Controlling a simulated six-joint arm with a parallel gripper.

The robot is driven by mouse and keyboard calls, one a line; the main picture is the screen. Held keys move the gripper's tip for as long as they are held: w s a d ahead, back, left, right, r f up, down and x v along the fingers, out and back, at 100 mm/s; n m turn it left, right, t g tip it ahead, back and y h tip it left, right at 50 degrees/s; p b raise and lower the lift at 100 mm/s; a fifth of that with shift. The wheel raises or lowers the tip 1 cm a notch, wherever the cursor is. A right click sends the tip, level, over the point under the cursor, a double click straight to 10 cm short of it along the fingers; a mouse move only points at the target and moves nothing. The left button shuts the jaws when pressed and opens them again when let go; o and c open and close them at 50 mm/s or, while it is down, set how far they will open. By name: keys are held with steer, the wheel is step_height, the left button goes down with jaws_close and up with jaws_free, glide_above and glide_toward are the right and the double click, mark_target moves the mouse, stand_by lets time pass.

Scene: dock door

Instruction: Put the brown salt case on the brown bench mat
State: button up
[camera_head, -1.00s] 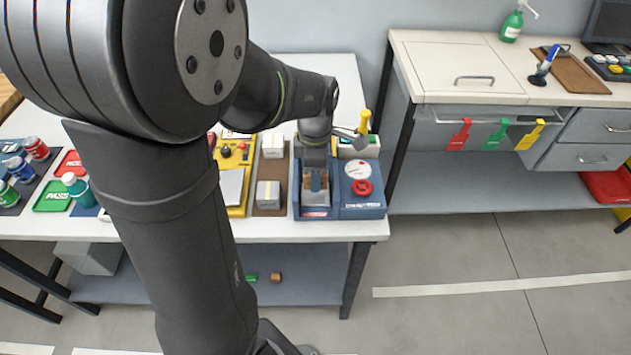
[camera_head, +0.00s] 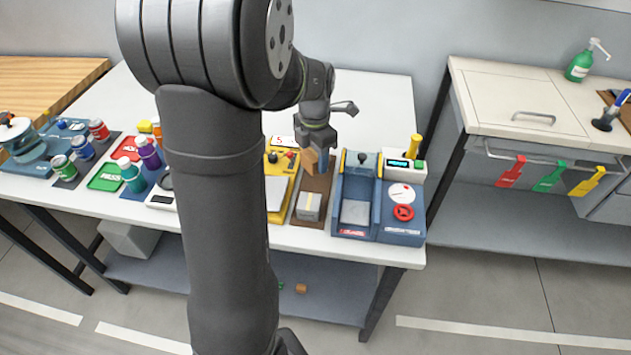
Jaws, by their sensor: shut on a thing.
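My gripper (camera_head: 317,165) is shut on a small brown block-shaped thing (camera_head: 308,161), which looks like the brown salt case. It is held tilted over the far part of a brown mat (camera_head: 314,184) on the white table. I cannot tell the gap below it. My gripper hides the mat's far end. Another brown mat or tray (camera_head: 608,98) shows partly on the bench at the right edge.
Right of the mat is a blue machine (camera_head: 356,195) with an empty grey bed, a red knob (camera_head: 403,212) and a yellow-handled device (camera_head: 413,148). A yellow station (camera_head: 278,188) stands to the left. Several bottles and coloured trays fill the table's left side. The table's back is clear.

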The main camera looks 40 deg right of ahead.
mark_target(315, 153)
step_height(315, 153, down, 8)
steer(key=shift+r, duration=0.15)
stand_by(0.4)
steer(key=o, duration=1.1)
steer(key=shift+c, duration=0.2)
step_height(315, 153, up, 12)
steer(key=shift+r, duration=0.1)
steer(key=shift+f, duration=0.2)
